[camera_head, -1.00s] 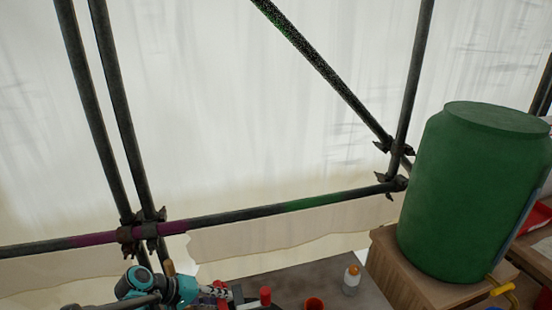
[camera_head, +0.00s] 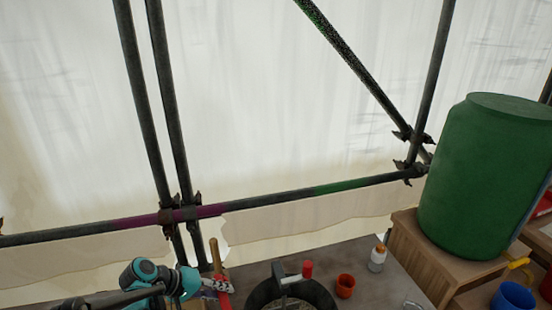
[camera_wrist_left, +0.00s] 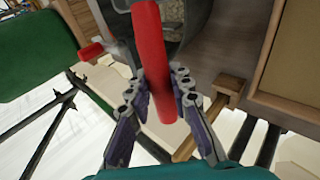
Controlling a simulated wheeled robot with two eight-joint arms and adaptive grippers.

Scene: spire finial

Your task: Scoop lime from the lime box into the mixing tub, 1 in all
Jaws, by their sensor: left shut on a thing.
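My left gripper (camera_head: 220,285) is low in the head view, beside a dark round tub (camera_head: 253,292) on the bench. In the left wrist view the gripper (camera_wrist_left: 163,95) is shut on a red handle (camera_wrist_left: 153,60), probably the scoop's. A dark metal part shows at the handle's far end, and what it carries cannot be made out. The dark tub, probably the mixing tub, is cut off by the frame's lower edge. A grey tool with a red grip (camera_head: 307,269) lies at its rim. I cannot identify the lime box. My right gripper is not in view.
An orange-red cup (camera_head: 345,285) and a small bottle with an orange cap (camera_head: 377,258) stand right of the tub. A large green barrel (camera_head: 485,180) stands on a wooden stand, with a blue mug (camera_head: 513,297) below. Scaffold poles (camera_head: 290,194) cross behind the bench.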

